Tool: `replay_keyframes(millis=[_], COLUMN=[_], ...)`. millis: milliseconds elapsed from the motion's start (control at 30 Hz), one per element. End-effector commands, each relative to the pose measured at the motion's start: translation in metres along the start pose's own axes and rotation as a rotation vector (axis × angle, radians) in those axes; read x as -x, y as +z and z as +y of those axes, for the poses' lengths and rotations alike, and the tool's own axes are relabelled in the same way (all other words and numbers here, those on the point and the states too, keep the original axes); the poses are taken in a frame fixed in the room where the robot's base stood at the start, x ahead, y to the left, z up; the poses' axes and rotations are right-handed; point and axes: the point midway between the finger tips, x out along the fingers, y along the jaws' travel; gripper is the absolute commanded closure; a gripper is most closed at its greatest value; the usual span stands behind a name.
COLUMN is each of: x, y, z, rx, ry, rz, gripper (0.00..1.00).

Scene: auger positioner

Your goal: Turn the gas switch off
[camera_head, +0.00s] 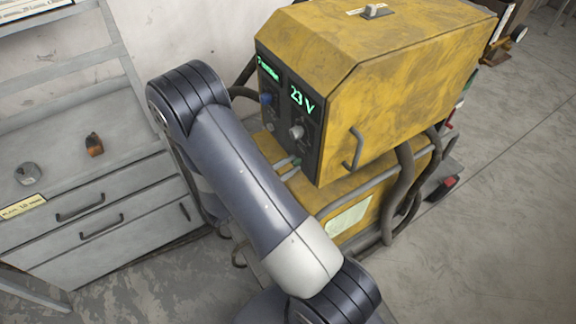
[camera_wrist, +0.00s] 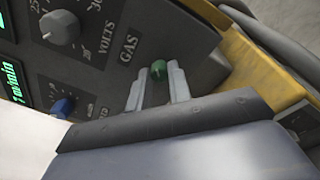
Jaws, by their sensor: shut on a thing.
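The gas switch (camera_wrist: 158,69) shows in the wrist view as a small green-tipped lever below the "GAS" label on the dark panel. My gripper (camera_wrist: 157,80) has one light grey finger on each side of it and is shut on it. The lower part of the lever is hard to make out between the fingers. In the head view the yellow welding machine (camera_head: 400,75) stands at centre right.
A grey knob marked "VOLTS" (camera_wrist: 60,27) and a blue knob (camera_wrist: 63,107) sit on the panel close to my gripper. A green display reads "23 V" (camera_head: 302,99). A grey drawer cabinet (camera_head: 95,200) stands at left. Thick hoses (camera_head: 400,190) hang beside the machine.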

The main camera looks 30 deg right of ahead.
Motion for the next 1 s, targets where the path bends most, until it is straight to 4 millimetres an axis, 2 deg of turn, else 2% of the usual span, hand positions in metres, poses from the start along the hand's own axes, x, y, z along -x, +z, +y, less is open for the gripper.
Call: replay_keyframes(millis=[367, 1000], x=[0.0, -0.0001], y=[0.0005, 0.0017], z=[0.0003, 0.0034], rx=[0.098, 0.666], ry=[-0.007, -0.046], rz=[0.007, 0.047], gripper=[1.0, 1.0])
